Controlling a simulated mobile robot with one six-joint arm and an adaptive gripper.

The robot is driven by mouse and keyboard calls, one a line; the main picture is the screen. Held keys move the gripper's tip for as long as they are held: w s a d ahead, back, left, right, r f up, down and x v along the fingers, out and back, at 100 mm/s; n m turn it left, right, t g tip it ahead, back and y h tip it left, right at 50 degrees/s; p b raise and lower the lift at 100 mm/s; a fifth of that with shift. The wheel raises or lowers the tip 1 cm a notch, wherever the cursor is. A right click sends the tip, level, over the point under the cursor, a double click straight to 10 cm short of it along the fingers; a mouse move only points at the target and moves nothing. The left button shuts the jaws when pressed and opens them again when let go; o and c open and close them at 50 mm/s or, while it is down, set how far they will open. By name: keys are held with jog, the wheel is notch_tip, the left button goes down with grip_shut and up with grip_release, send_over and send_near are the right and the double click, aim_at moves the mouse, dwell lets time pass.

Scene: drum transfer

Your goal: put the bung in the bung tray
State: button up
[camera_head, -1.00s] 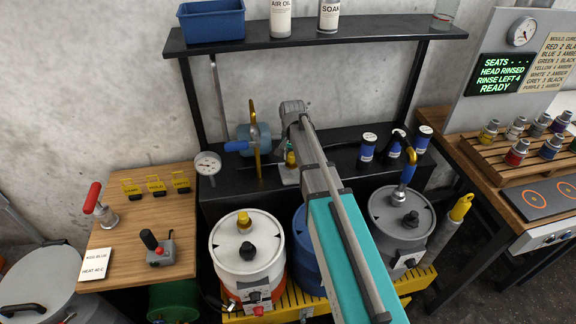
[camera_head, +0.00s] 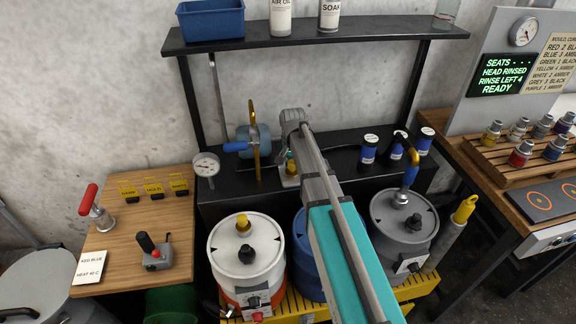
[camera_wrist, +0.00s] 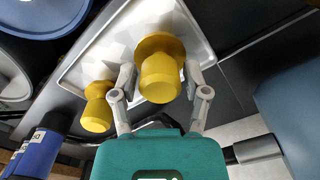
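My gripper (camera_wrist: 161,75) has its two fingers on either side of a yellow bung (camera_wrist: 161,80), seemingly closed on it. The bung is over the white tray (camera_wrist: 200,52) in the wrist view and looks larger, so nearer, than a second yellow bung (camera_wrist: 97,108) at the tray's left side. Whether the bung between the fingers touches the tray floor is hidden. In the head view my arm covers most of the tray and the fingertips. Another yellow bung (camera_head: 242,222) sits on the white drum (camera_head: 228,258).
A blue drum (camera_head: 302,250) and a grey drum (camera_head: 385,220) stand beside the white drum. Labelled blue bottles (camera_head: 369,149) stand right of my arm on the dark bench. A shelf (camera_head: 310,43) spans above.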

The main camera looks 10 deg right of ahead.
aim_at(292, 161)
jog(key=shift+o, duration=0.5)
jog(key=shift+r, duration=0.15)
notch_tip(292, 161, up, 12)
jog(key=p, duration=1.2)
dwell(0.6)
jog(key=s+n, duration=0.7)
jog(key=s, duration=1.4)
jog(key=shift+s+a, duration=0.3)
jog(key=shift+a, duration=0.05)
